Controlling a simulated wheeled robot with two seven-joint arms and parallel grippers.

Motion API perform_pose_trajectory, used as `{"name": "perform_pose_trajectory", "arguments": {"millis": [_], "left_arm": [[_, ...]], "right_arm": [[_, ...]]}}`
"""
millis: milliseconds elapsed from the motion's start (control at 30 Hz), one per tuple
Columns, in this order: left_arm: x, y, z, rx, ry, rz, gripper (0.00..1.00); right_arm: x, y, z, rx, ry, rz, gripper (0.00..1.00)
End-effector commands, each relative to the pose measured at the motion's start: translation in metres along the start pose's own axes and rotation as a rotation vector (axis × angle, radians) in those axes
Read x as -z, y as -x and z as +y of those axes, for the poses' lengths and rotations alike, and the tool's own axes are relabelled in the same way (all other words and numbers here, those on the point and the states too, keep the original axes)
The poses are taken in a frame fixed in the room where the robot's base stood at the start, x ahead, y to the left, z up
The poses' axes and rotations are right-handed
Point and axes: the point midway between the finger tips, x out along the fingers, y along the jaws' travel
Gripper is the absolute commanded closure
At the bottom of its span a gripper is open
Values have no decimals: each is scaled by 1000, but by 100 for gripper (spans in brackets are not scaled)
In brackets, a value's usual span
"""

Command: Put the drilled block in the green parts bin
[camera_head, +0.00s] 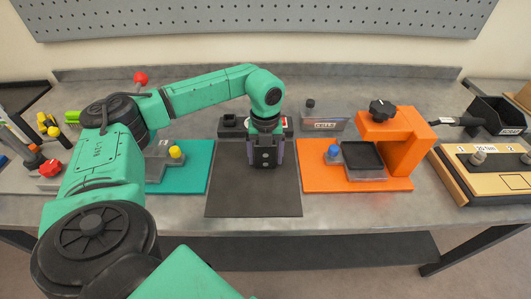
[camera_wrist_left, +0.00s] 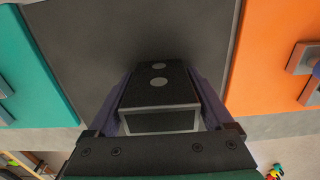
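The drilled block is a dark block with two round grey spots on top and a pale-edged end (camera_wrist_left: 158,95). It sits between the purple fingers of my left gripper (camera_head: 265,152), and both fingers appear to press on its sides. The block also shows as a dark shape between the fingers in the head view (camera_head: 265,158). The gripper points down over the dark mat (camera_head: 253,198) at the middle of the bench. I cannot tell whether the block touches the mat. I cannot make out a green parts bin; my arm hides part of the left side. My right gripper is out of view.
A teal mat (camera_head: 188,184) with a yellow-knobbed fixture (camera_head: 162,158) lies left of the dark mat. An orange fixture (camera_head: 408,150) with a black knob stands right. A black scrap bin (camera_head: 497,117) and a wooden-edged panel (camera_head: 480,187) are farther right. The dark mat's front is clear.

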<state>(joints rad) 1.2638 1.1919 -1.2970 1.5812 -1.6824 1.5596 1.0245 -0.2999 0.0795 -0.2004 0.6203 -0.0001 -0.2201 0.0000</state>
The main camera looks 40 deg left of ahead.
Motion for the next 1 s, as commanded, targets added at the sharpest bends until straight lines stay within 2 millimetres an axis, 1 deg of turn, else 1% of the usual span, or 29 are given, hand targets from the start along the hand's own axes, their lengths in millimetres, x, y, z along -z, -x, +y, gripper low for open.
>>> {"name": "perform_pose_trajectory", "arguments": {"millis": [33,67,100,200,467,567,667,767,867,900,967,1000], "left_arm": [[0,0,0,0,0,0,38],[0,0,0,0,0,0,50],[0,0,0,0,0,0,65],[0,0,0,1,0,0,100],[0,2,-1,2,0,-1,100],[0,8,-1,3,0,-2,100],[-1,20,-1,4,0,-3,100],[-1,44,-2,5,-1,-5,100],[-1,79,-2,8,-1,-6,100],[-1,95,-2,8,-2,-6,100],[0,119,-2,8,-2,-5,100],[0,135,-2,8,-2,-5,100]], "right_arm": [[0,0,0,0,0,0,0],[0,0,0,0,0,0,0],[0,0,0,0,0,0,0],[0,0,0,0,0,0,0],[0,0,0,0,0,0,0],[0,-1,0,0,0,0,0],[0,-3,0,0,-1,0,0],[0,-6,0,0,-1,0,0],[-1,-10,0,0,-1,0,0],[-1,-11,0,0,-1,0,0],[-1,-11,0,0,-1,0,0],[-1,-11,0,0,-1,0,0]]}}
